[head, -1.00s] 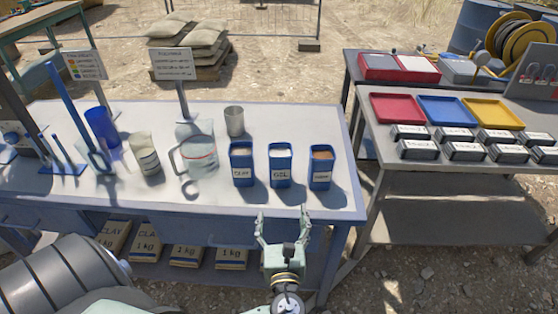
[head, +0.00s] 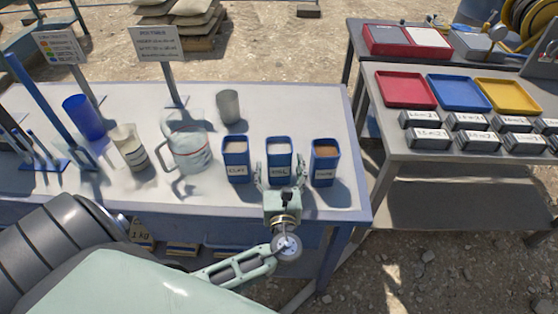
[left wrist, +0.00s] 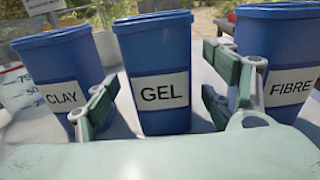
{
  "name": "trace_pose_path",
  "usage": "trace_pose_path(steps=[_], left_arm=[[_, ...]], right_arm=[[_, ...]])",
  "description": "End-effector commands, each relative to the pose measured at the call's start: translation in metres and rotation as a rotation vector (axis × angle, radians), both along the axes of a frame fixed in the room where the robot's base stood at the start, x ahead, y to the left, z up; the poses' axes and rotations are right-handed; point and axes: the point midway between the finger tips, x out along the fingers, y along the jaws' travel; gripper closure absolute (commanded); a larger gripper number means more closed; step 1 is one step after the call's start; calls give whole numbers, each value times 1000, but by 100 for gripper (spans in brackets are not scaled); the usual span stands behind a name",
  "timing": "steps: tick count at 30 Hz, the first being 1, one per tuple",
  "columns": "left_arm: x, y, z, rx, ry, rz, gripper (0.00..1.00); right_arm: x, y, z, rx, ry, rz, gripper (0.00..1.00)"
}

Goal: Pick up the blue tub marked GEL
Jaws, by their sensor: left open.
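The blue tub marked GEL (head: 279,158) stands upright on the table, with pale contents at its top. It fills the middle of the left wrist view (left wrist: 162,68). My left gripper (head: 280,182) is open in front of it. In the left wrist view its green-padded fingers (left wrist: 160,92) show one on each side of the GEL tub, spread wider than it. I cannot tell whether either finger touches a tub. The blue CLAY tub (head: 236,158) stands to the left and the blue FIBRE tub (head: 325,160) to the right. My right gripper is not in view.
A clear measuring jug (head: 190,150), a metal cup (head: 229,106), a whitish container (head: 129,148) and a blue cup (head: 84,118) stand left of the tubs. A sign (head: 157,43) rises behind. A second table (head: 385,125) with coloured trays is at right.

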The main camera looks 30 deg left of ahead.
Motion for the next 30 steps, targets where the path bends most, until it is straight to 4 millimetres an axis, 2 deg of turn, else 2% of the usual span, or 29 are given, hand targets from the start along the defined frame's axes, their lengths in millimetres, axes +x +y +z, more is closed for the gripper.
trace_pose_path(steps=[4,9,13,21,30], left_arm=[[17,12,1,3,0,-1,24],[20,15,0,0,0,0,24],[20,15,0,0,0,0,24],[20,15,0,0,0,0,48],[20,14,0,0,0,-1,74]], right_arm=[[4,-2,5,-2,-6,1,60],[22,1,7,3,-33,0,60],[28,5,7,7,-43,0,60],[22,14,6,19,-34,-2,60],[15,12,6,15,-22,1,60]])
